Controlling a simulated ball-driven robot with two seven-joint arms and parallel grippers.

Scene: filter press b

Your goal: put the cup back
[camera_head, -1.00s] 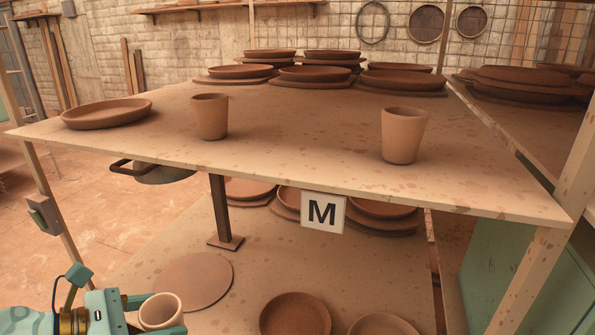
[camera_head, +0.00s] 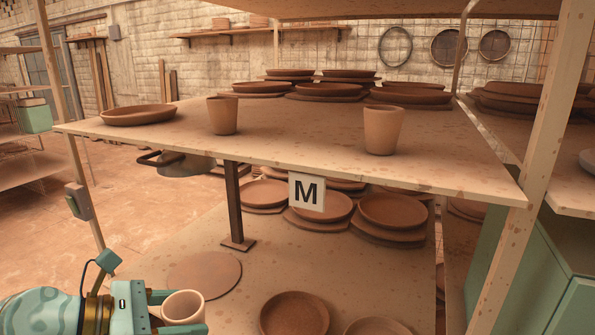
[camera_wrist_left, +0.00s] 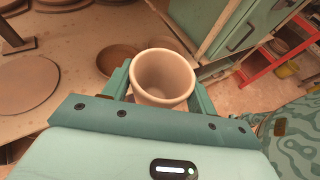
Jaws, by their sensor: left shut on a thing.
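A pale clay cup (camera_head: 183,307) is between the fingers of my left gripper (camera_head: 178,312), which is shut on it. The cup is at the lower left of the head view, low in front of the shelves. In the left wrist view the cup (camera_wrist_left: 162,77) shows its open, empty mouth between the two fingers (camera_wrist_left: 160,90). Two similar cups stand upright on the upper shelf (camera_head: 290,135): one left of centre (camera_head: 223,116) and one to the right (camera_head: 383,130). My right gripper is not in view.
A wide plate (camera_head: 139,115) lies at the upper shelf's left end, and stacked plates (camera_head: 330,91) fill its back. The lower shelf holds a flat disc (camera_head: 204,275) and bowls (camera_head: 294,313). A post (camera_head: 520,190) stands right.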

